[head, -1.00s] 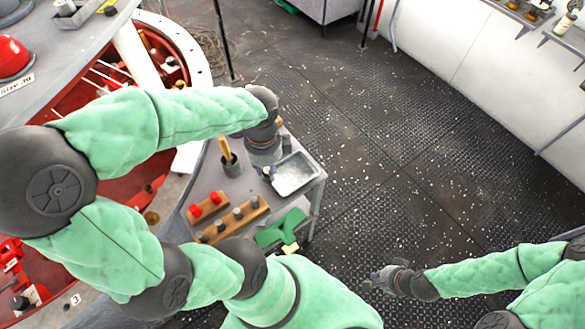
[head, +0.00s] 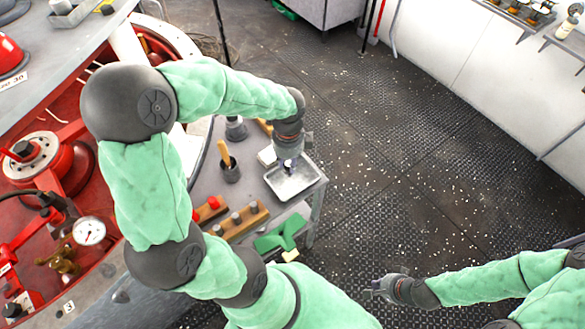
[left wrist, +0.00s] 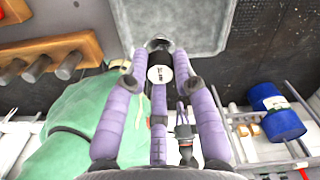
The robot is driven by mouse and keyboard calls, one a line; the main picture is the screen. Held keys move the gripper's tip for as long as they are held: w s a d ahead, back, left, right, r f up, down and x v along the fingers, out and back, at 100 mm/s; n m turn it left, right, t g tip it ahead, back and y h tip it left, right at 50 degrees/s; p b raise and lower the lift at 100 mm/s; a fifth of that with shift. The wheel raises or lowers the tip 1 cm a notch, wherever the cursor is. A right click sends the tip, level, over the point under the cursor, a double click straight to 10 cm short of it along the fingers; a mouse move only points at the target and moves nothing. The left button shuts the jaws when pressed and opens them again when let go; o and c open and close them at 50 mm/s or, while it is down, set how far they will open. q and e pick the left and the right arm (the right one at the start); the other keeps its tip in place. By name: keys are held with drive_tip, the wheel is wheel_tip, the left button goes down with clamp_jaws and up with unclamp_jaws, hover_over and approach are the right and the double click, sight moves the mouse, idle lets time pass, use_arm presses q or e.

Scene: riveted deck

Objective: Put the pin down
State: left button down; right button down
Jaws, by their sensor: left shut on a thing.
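The pin (left wrist: 159,68) is a short dark cylinder with a pale, marked end face. In the left wrist view it sits between the purple fingers of my left gripper (left wrist: 160,84), which is shut on it. In the head view my left gripper (head: 288,165) hangs over the shallow metal tray (head: 306,185). The pin itself is hard to make out there, and I cannot tell whether it touches the tray. The tray also shows at the top of the left wrist view (left wrist: 190,22). My right gripper (head: 378,289) is over the floor at lower right, its fingers too small to read.
On the grey bench (head: 203,180) stand a dark cup (head: 231,174) with a wooden handle in it and a wooden rack (head: 243,225) with several grey pegs. A green cloth (head: 280,236) lies at the near edge. Open floor (head: 400,170) lies to the right.

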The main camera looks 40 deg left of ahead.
use_arm(q)
drive_tip(key=shift+w+f+b, duration=0.3)
drive_tip(key=shift+w+f, duration=0.5)
drive_tip(key=shift+f, duration=0.25)
drive_tip(key=shift+w+f+b, duration=0.1)
drive_tip(key=shift+f+b, duration=0.35)
drive_tip(key=shift+f, duration=1.1)
drive_tip(key=shift+f, duration=0.1)
drive_tip(key=c, duration=1)
unclamp_jaws()
